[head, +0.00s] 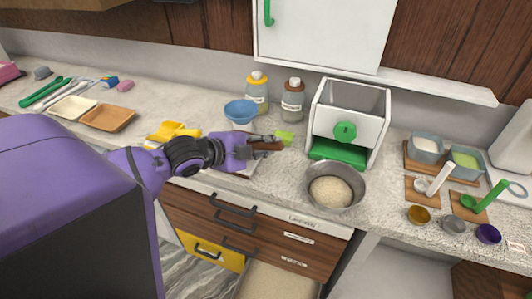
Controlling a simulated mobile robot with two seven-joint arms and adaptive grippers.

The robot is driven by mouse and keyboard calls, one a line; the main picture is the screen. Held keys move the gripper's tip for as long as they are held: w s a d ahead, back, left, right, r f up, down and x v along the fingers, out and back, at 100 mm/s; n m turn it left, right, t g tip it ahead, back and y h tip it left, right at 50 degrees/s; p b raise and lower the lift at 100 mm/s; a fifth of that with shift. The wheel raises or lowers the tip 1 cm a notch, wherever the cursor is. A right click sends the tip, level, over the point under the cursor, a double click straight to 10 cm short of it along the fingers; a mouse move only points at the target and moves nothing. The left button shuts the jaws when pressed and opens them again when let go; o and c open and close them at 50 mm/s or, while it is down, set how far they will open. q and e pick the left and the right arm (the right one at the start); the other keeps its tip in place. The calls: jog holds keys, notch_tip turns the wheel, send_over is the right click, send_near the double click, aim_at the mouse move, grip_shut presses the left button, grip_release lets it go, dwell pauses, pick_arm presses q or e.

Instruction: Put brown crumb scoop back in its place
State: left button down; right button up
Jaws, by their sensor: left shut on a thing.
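My left gripper (256,142) reaches over the counter from the left and is shut on a small dark brown thing (270,146), which looks like the brown crumb scoop. The fingers hide part of it, and its full shape cannot be made out. It is held above the counter, left of the steel bowl. A small lime-green thing (286,137) shows just beyond its right end; whether they touch is unclear. A pale board or tray (245,170) lies partly hidden beneath the gripper. My right gripper is not in view.
A steel bowl (345,201) of pale crumbs and a white press (370,104) stand right. Two jars (292,105) and a blue bowl (240,109) stand behind. Right, a white scoop (440,178) and green scoop (492,195) rest on boards. A yellow cloth-like thing (172,131) lies left.

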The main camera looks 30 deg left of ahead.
pick_arm(q)
jog(key=shift+w+f, duration=0.2)
jog(key=shift+f, duration=1.5)
jog(key=c, duration=1.6)
grip_release()
jog(key=shift+s+f, duration=0.15)
jog(key=shift+s, duration=0.05)
jog(key=v, duration=0.3)
jog(key=r+v, duration=0.1)
jog(key=v, duration=0.3)
jog(key=shift+s+d+r, duration=0.1)
jog(key=shift+d+r, duration=0.05)
